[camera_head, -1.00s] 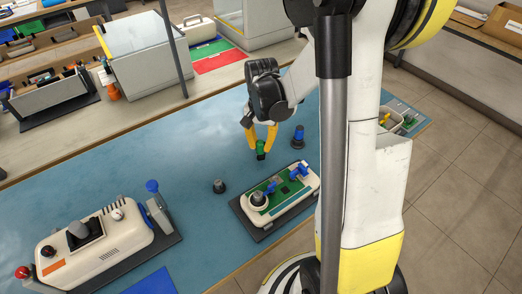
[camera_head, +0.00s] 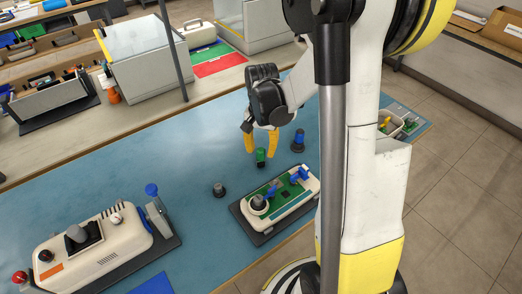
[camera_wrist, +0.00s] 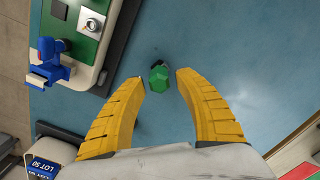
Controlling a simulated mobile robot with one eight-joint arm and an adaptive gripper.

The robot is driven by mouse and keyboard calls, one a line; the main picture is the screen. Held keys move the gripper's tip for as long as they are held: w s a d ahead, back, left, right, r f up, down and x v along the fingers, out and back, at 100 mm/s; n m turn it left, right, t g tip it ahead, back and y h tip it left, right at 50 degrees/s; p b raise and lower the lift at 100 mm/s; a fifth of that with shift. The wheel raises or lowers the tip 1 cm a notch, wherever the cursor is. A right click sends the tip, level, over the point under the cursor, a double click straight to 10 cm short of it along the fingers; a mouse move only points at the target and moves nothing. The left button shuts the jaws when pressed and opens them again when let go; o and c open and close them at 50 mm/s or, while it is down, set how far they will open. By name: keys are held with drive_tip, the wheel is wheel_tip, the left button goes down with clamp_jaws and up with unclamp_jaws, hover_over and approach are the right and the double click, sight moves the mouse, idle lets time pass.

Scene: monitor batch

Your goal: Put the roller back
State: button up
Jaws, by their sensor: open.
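A small green-topped piece with a dark base (camera_head: 260,157) stands on the blue mat; it also shows in the wrist view (camera_wrist: 159,77). My gripper (camera_head: 261,150) is open above and around it, with a yellow finger on each side and gaps between. A white unit with a green panel (camera_head: 283,191) lies just in front; it carries blue parts (camera_head: 299,175) and a round grey knob (camera_head: 258,202). A grey-topped piece (camera_head: 219,190) stands left of it, and a blue-topped piece (camera_head: 298,141) behind it. I cannot tell which piece is the roller.
A larger white console (camera_head: 95,240) with knobs and a blue-topped lever stands at the lower left. The blue mat (camera_head: 130,165) is clear between it and the far edge. A tray with small parts (camera_head: 398,122) is at the right, partly behind my arm.

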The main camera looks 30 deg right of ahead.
wheel_tip(320, 180, up, 11)
drive_tip(key=p, duration=0.4)
drive_tip(key=s+a+r+n+t, duration=0.7)
drive_tip(key=s+a+r+n, duration=0.3)
drive_tip(key=a, duration=0.3)
drive_tip(key=shift+s+a, duration=0.35)
drive_tip(key=shift+s, duration=0.2)
drive_tip(key=shift+d, duration=0.1)
